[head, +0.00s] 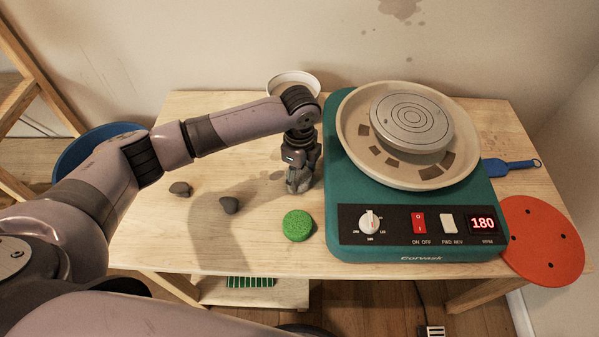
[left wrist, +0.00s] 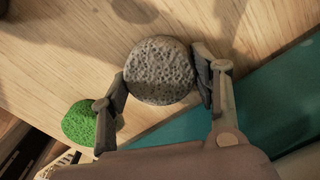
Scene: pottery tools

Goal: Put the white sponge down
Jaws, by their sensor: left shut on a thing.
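The sponge (left wrist: 160,70) is round and porous and looks grey in the left wrist view. My left gripper (left wrist: 160,85) is shut on it, with one finger on each side. In the head view my left gripper (head: 298,186) points down over the wooden table (head: 150,235), just left of the teal pottery wheel. The sponge is mostly hidden there by the gripper. I cannot tell whether it touches the table. My right gripper is not in view.
A green sponge (head: 298,225) lies just in front of the gripper. The pottery wheel (head: 340,215) stands close on the right. Two dark lumps (head: 229,205) lie to the left. A white bowl (head: 293,80) is behind. The table's front left is clear.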

